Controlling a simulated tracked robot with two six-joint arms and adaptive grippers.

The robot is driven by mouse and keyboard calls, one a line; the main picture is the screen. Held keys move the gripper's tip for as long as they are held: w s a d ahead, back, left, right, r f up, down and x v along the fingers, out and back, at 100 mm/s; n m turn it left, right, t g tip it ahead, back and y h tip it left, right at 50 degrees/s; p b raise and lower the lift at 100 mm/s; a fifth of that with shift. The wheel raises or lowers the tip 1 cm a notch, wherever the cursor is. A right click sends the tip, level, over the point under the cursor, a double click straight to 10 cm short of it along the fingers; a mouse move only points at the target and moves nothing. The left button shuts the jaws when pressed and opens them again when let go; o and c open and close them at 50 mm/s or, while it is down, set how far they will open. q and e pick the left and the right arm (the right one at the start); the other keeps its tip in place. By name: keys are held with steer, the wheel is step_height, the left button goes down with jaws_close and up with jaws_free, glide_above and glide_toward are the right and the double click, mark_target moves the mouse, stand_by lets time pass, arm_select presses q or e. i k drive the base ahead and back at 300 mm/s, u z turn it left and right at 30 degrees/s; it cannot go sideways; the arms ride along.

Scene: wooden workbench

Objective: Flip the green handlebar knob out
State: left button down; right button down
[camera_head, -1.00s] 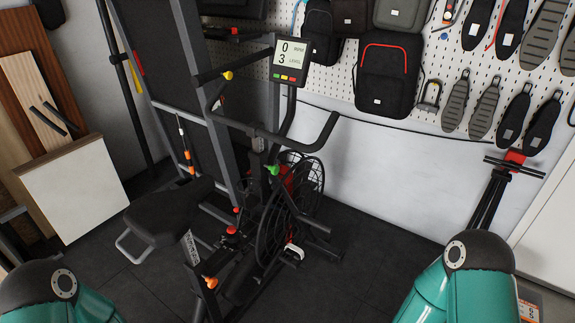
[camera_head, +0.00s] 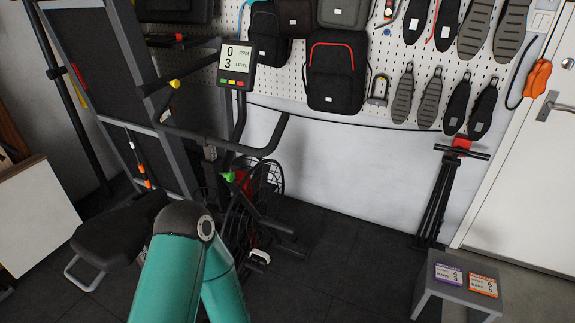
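The green handlebar knob (camera_head: 229,176) is on the stem of an exercise bike (camera_head: 262,205), below the handlebar (camera_head: 225,145) and left of the spoked fan wheel. It is small here, and I cannot tell whether it is flipped in or out. The bike's display (camera_head: 236,64) reads 0 and 3 above a row of coloured buttons. A teal link of my arm rises from the bottom edge in front of the bike and hides its lower left part. Neither gripper is in the frame, and nothing of mine is seen touching the knob.
A black seat (camera_head: 118,232) is left of my arm link. A grey stool (camera_head: 455,288) with two cards stands at the lower right, near a folded stand (camera_head: 443,195). Backpacks and shoes hang on the pegboard. Dark floor (camera_head: 345,255) between bike and stool is clear.

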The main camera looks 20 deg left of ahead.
mark_target(230, 177)
steer(key=u, duration=1.25)
steer(key=i, duration=0.1)
steer(key=z, duration=2.4)
steer(key=i, duration=2.3)
steer(key=u, duration=1.85)
steer(key=i, duration=0.3)
steer(key=u, duration=2.2)
